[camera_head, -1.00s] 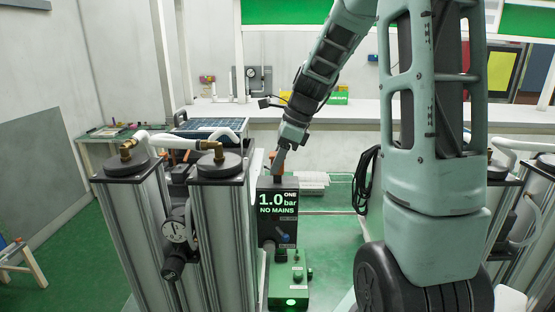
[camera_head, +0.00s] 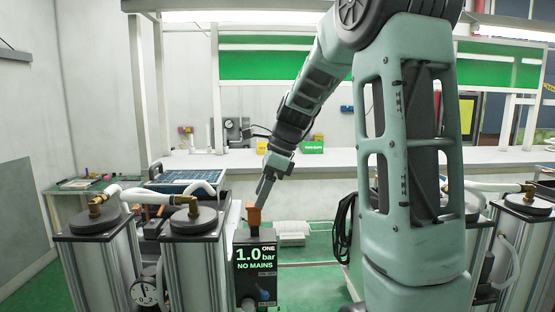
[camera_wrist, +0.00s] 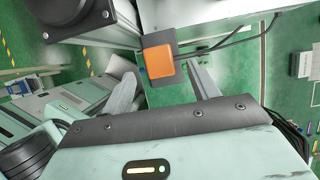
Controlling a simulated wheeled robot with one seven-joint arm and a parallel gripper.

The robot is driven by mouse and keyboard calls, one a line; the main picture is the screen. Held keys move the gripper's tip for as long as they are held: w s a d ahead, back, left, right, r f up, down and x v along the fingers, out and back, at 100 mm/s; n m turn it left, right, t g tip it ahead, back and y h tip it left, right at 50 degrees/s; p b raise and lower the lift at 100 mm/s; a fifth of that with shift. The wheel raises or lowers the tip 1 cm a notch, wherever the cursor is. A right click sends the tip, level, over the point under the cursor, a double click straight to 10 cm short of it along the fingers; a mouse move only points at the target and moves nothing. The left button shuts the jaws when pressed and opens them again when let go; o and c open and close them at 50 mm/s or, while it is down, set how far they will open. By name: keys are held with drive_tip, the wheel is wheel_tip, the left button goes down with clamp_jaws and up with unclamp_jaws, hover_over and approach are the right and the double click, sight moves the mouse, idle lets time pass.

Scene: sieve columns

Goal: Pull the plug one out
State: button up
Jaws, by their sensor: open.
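The plug is an orange block (camera_head: 254,214) on top of the black box marked "ONE" (camera_head: 256,262), whose display reads "1.0 bar NO MAINS". My gripper (camera_head: 263,198) is just above the plug, slightly to its right in the head view. In the wrist view the orange plug (camera_wrist: 159,64) sits on a dark base, with the two open fingers of my gripper (camera_wrist: 164,70) on either side, lower in the picture. I see gaps between the fingers and the plug. I cannot tell how deep the fingertips reach beside it.
Tall metal columns with black caps (camera_head: 193,220) and white hoses stand left of the box. More columns (camera_head: 528,205) stand at the right. A dark panel (camera_head: 186,180) and a white bench (camera_head: 330,160) lie behind. Dark cables (camera_wrist: 222,45) run near the plug in the wrist view.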

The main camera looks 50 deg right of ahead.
drive_tip(key=b+v, duration=0.2)
drive_tip(key=v, duration=1)
